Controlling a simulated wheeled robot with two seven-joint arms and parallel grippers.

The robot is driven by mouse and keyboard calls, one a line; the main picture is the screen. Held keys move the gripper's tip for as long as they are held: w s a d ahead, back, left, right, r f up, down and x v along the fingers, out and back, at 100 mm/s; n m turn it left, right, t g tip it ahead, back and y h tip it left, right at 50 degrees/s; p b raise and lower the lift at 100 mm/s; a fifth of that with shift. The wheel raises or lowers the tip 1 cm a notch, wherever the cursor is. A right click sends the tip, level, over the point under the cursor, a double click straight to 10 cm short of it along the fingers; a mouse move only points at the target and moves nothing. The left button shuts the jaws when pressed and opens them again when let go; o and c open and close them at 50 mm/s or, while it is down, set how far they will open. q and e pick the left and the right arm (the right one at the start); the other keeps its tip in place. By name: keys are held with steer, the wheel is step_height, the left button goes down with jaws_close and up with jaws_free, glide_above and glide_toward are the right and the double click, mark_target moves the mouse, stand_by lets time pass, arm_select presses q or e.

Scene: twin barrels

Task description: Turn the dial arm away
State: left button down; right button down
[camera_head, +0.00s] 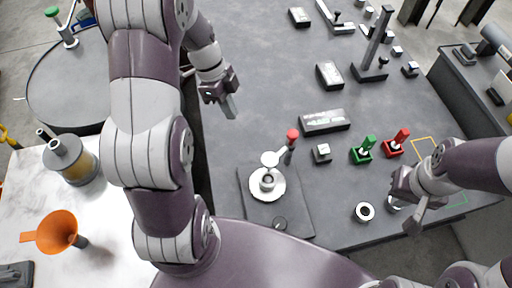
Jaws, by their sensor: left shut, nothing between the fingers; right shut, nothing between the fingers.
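The dial (265,184) is a round white disc on a dark square plate (296,214) at the front of the table. A short arm with a pale round piece rises from the disc, and a red knob (292,134) on a dark stem stands at its far right. My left gripper (229,105) is shut and empty above the table, up and left of the dial, apart from it. My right gripper (413,222) is shut and empty near the table's front right, well to the right of the dial.
A small white-topped block (322,153), a dark box (325,121) and a round black-and-white piece (364,211) are nearby.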

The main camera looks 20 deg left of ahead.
mark_target(279, 153)
arm_select(q)
steer(key=s+d+f+m, duration=0.2)
steer(key=d+f+m, duration=0.2)
steer(key=d+f, duration=0.4)
steer(key=shift+s+f+b, duration=0.3)
steer(key=shift+f+b, duration=0.05)
steer(key=shift+f, duration=0.05)
steer(key=shift+d, duration=0.1)
